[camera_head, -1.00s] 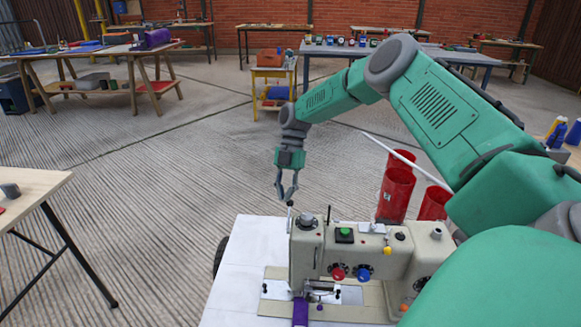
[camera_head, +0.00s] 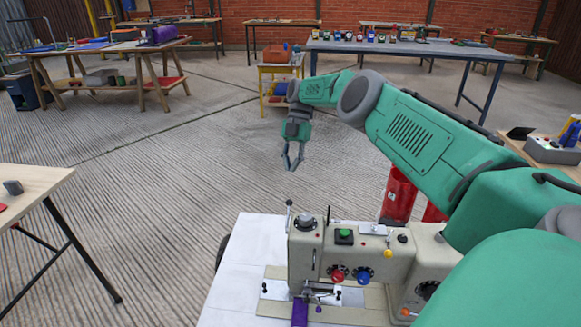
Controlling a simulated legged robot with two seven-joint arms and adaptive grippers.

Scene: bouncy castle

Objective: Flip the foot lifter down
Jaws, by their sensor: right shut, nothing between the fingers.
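A beige sewing machine (camera_head: 340,240) stands on a white table (camera_head: 255,252). A thin upright lever with a small knob (camera_head: 289,212) rises at its back left corner. Other small levers and knobs sit on its top and front, and I cannot tell for sure which is the foot lifter. The presser foot area (camera_head: 318,291) is at the front left, above a purple strip (camera_head: 300,312). My right gripper (camera_head: 292,168) is shut and empty. It points down beyond the machine, above and apart from the knobbed lever in the picture. My left gripper is not in view.
Red cylinders (camera_head: 398,196) stand behind the machine, partly hidden by my right arm. A wooden table (camera_head: 35,190) is at the left edge. A yellow cart (camera_head: 280,68) and workbenches stand farther back. The concrete floor between is clear.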

